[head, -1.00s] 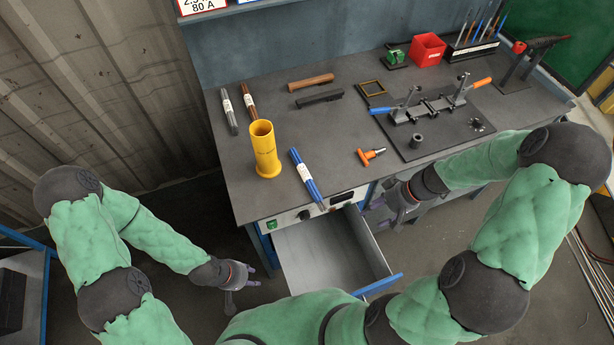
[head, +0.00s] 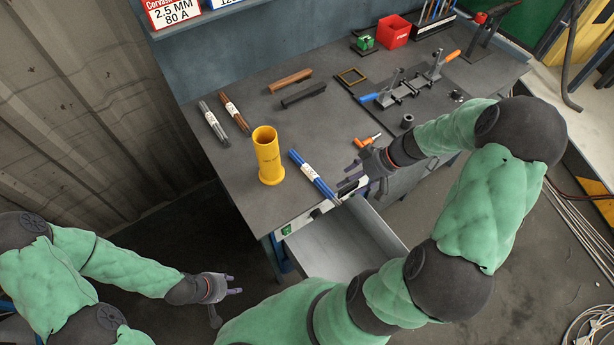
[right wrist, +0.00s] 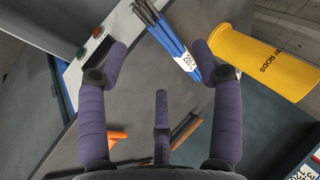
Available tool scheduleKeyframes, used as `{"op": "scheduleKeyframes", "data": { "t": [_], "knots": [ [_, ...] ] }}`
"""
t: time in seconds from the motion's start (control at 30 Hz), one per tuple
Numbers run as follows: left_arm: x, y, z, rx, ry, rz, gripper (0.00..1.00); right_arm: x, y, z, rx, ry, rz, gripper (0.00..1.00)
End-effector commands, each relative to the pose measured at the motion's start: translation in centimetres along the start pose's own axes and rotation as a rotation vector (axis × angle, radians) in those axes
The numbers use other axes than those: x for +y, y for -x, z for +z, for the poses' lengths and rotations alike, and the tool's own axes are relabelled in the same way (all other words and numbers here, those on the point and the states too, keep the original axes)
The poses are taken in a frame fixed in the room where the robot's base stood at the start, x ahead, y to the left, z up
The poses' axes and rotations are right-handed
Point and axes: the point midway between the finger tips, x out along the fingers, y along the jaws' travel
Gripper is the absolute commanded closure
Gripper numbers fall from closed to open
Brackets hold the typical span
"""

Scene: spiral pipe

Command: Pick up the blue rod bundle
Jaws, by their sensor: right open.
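The blue rod bundle (head: 314,175) with a white label lies flat near the front edge of the workbench, to the right of the yellow tube. It also shows in the right wrist view (right wrist: 177,44), at the top between my fingers and the yellow tube. My right gripper (head: 350,176) is open and empty, just to the right of the bundle and apart from it. In the right wrist view its purple fingers (right wrist: 160,75) are spread. My left gripper (head: 228,288) hangs low in front of the bench, away from the bundle; its fingers look spread.
A yellow tube (head: 268,158) stands left of the bundle. Grey rods (head: 213,121) and brown rods (head: 234,112) lie further back. An orange-handled tool (head: 367,140) lies behind my right gripper. An open drawer (head: 345,240) sticks out below the bench front.

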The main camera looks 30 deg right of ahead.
Motion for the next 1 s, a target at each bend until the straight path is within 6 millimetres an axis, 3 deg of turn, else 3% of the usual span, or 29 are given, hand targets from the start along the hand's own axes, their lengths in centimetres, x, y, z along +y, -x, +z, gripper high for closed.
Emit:
{"op": "scheduleKeyframes", "data": {
  "t": [0.1,0.47,0.73,1.0],
  "knots": [
    [-0.1,-0.4,0.0,-0.001,0.0,0.0,0.6,0.0,-1.9,0.1,-0.003,0.002,-0.003,0.34],
    [-0.2,-0.7,0.0,0.0,0.0,0.0,0.6,0.1,-4.2,-0.1,-0.003,0.001,-0.002,0.34],
    [-0.5,-1.4,-0.1,0.0,0.0,0.0,0.6,0.3,-7.8,-0.4,-0.002,0.001,-0.002,0.34],
    [-0.5,-1.4,-0.1,0.0,0.0,0.0,0.6,0.3,-8.3,-0.4,-0.001,0.0,0.001,0.34]
  ]
}}
